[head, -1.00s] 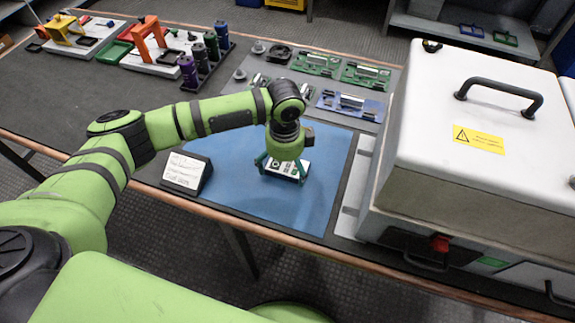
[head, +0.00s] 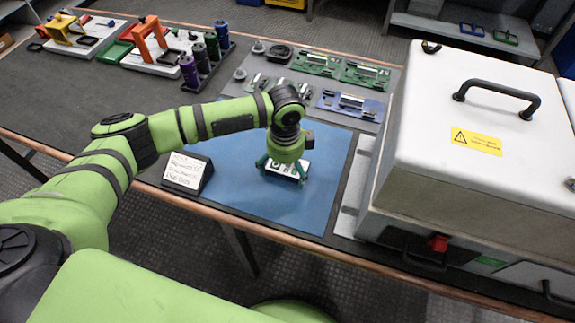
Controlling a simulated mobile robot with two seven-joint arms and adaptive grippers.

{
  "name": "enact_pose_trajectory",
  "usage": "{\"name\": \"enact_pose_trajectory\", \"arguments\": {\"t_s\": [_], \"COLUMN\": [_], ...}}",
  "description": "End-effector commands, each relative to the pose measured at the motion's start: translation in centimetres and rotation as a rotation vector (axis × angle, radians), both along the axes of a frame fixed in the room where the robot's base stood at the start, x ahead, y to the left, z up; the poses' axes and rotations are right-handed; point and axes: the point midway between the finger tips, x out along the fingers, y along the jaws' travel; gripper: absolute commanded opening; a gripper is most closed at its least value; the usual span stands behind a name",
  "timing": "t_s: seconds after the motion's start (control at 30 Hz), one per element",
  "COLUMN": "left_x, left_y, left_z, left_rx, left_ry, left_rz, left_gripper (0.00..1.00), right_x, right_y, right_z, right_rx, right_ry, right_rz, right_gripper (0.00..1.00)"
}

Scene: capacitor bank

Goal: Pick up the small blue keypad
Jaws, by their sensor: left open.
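My left gripper (head: 284,167) is open and points down over the blue mat (head: 240,195). Its fingers are beside a small white-topped device (head: 291,168) with dark and green marks, which lies on the mat. The gripper hides part of this device, and I cannot tell whether the fingers touch it. I see no clearly blue keypad; I cannot tell whether this device is the one named. My right gripper is not in view.
A small sign (head: 187,173) stands left of the gripper. A large white-lidded case (head: 460,150) stands on the right. Behind the mat lie green boards (head: 317,63) and a blue board (head: 350,104). The front of the mat is clear.

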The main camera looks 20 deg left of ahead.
Motion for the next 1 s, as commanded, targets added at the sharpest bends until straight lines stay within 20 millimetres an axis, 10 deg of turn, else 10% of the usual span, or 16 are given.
{"name": "enact_pose_trajectory", "arguments": {"t_s": [0.17,0.3,0.83,1.0], "left_x": [0.0,0.0,0.1,0.1], "left_y": [0.0,0.0,0.1,0.0], "left_z": [0.0,0.0,0.3,3.2], "left_rx": [0.000,0.000,0.000,-0.002], "left_ry": [0.000,0.000,-0.002,-0.005], "left_rz": [0.000,0.001,0.002,-0.001], "left_gripper": [1.00,0.50,0.43,0.43], "right_x": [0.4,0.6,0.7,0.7], "right_y": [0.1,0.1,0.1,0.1], "right_z": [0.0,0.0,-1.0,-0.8], "right_rx": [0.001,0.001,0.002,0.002], "right_ry": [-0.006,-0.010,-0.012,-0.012], "right_rz": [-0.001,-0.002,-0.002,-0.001], "right_gripper": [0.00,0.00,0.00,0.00]}}
